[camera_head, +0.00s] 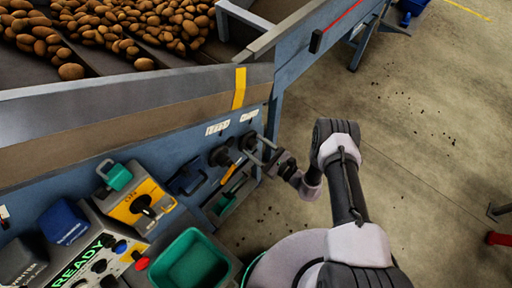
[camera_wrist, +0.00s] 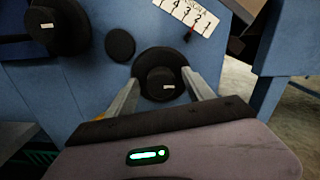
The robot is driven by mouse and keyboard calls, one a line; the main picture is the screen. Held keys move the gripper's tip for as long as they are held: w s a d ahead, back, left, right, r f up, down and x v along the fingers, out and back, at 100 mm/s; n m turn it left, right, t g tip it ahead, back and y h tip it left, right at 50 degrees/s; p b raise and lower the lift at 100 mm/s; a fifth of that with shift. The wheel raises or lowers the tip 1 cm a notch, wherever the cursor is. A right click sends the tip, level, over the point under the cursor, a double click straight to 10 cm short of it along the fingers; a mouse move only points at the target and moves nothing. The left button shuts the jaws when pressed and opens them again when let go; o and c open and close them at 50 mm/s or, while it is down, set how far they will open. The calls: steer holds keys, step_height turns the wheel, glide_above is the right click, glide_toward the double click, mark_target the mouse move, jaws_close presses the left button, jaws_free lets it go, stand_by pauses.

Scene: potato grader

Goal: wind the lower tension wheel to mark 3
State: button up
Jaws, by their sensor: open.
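A black tension wheel (camera_wrist: 163,58) with a raised hub and a small white label sits on the blue panel in the wrist view. My gripper (camera_wrist: 160,77) is open, its two fingers on either side of the hub; I cannot tell if they touch it. A white scale plate (camera_wrist: 194,15) with numbers is above right of the wheel, its top cut off. A red pointer (camera_wrist: 188,36) is under it, seemingly near the 2. A second black wheel (camera_wrist: 60,25) is at upper left. In the head view my gripper (camera_head: 254,150) is at the right-hand wheel (camera_head: 247,142); labels there are unreadable.
A smaller black disc (camera_wrist: 120,45) lies between the wheels. Left of the wheels in the head view are a yellow switch box (camera_head: 139,205), a control panel with a READY display (camera_head: 80,262) and a green bin (camera_head: 190,262). Concrete floor (camera_head: 410,120) is open at right.

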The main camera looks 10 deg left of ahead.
jaws_close()
steer(key=shift+m, duration=0.3)
steer(key=m+b, duration=0.2)
steer(key=m, duration=0.1)
steer(key=shift+f+b, duration=0.15)
steer(key=shift+b, duration=0.15)
steer(key=m+b, duration=0.3)
steer(key=m, duration=0.2)
steer(key=shift+w+d, duration=0.1)
steer(key=m+b, duration=0.2)
steer(key=m, duration=0.2)
steer(key=shift+m, duration=0.4)
steer(key=shift+m+b, duration=0.55)
steer(key=shift+m, duration=1.55)
